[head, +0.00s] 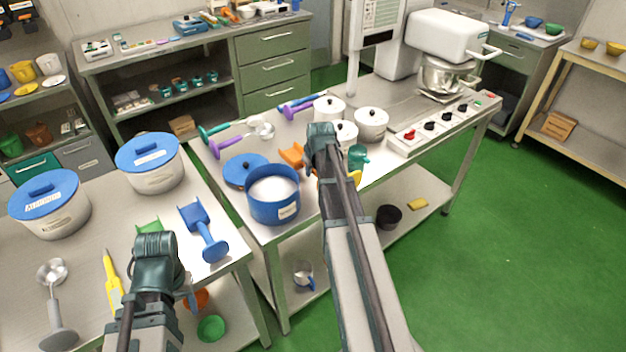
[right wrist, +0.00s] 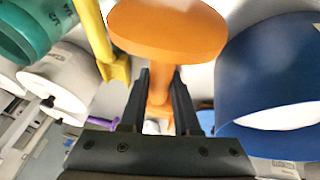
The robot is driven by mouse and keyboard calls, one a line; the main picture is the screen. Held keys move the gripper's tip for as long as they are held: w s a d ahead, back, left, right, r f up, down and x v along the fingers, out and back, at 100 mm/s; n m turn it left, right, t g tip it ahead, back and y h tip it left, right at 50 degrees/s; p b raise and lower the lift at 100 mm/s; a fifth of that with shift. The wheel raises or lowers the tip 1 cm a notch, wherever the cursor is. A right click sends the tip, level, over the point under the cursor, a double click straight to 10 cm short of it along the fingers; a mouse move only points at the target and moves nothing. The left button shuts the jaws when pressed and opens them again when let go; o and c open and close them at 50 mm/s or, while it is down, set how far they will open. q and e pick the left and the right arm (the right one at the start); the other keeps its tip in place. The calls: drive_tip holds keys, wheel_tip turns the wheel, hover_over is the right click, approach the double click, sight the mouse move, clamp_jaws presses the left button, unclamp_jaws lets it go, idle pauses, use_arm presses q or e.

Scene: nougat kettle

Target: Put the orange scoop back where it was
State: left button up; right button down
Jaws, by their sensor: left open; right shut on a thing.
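The orange scoop (head: 291,155) shows in the head view just left of my right wrist, over the middle table. In the right wrist view, my right gripper (right wrist: 160,85) is shut on the handle of the orange scoop (right wrist: 165,30), with its round orange end beyond the fingers. Most of the scoop is hidden behind my arm in the head view. I cannot tell whether it touches the table. My left gripper (head: 188,285) is open above the near left table; its fingers are mostly hidden by its wrist.
A blue pot with white contents (head: 273,210) stands left of the scoop; it also shows in the wrist view (right wrist: 265,75). A teal jug (head: 357,157), a yellow tool (right wrist: 95,45) and white lidded pots (head: 371,124) stand close right and behind. A blue scoop (head: 205,232) lies on the left table.

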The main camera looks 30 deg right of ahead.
wheel_tip(320, 180, down, 4)
drive_tip(key=b, duration=0.3)
drive_tip(key=shift+r, duration=0.2)
drive_tip(key=c, duration=0.6)
unclamp_jaws()
drive_tip(key=shift+c, duration=0.2)
